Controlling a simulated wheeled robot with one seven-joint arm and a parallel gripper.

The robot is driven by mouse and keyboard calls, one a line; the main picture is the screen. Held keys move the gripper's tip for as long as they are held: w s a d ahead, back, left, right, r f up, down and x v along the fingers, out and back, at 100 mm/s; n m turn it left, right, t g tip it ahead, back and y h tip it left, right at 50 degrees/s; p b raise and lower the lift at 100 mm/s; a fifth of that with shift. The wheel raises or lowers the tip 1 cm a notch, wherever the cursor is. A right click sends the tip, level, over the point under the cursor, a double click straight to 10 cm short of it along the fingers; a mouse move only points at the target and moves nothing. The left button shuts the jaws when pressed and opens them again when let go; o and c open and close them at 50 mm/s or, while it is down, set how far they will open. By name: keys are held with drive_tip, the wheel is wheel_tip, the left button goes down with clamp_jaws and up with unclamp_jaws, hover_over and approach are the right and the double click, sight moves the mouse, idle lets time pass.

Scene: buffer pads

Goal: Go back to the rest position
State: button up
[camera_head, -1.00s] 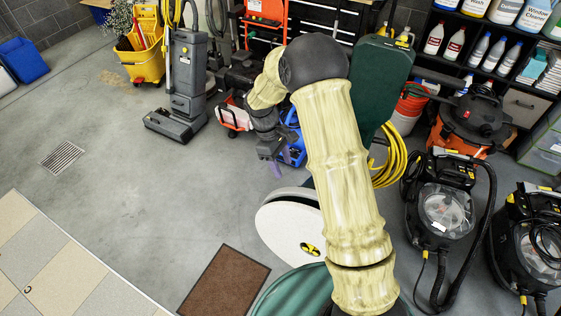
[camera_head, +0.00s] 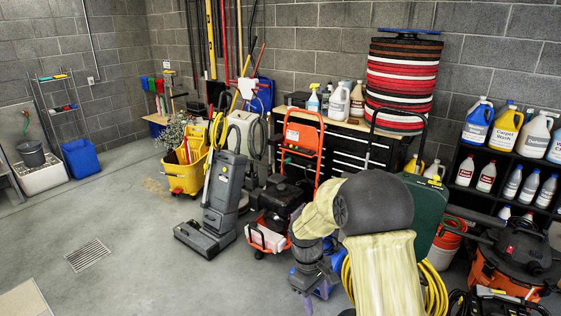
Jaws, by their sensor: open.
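My gripper (camera_head: 306,300) hangs low at the bottom centre of the head view, fingers pointing down. Its fingers are open, and I see nothing held between them. It is small and partly against a blue thing behind it. My arm, with a cream cover and a dark elbow, fills the bottom right of centre. The stack of round buffer pads (camera_head: 402,85), red, black, white and brown, stands on the black tool chest (camera_head: 340,150) at the back wall, well beyond my gripper.
An upright grey floor machine (camera_head: 220,195), a yellow mop bucket (camera_head: 186,172) and an orange-framed machine (camera_head: 303,140) stand behind. An orange and black vacuum (camera_head: 512,262) and a bottle shelf (camera_head: 500,165) are at right. The left floor (camera_head: 130,215) is clear.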

drive_tip(key=s+d+r+m+t+y, duration=0.1)
drive_tip(key=s+d+r+m+t, duration=0.1)
drive_tip(key=s, duration=0.5)
drive_tip(key=s+d+r+m+t+y, duration=0.1)
drive_tip(key=s+d+r+m+t, duration=0.1)
drive_tip(key=s+r+m, duration=0.3)
drive_tip(key=s+d+m, duration=0.1)
drive_tip(key=s+m, duration=0.1)
drive_tip(key=s, duration=0.1)
drive_tip(key=shift+d+r+t, duration=0.3)
drive_tip(key=shift+d, duration=0.05)
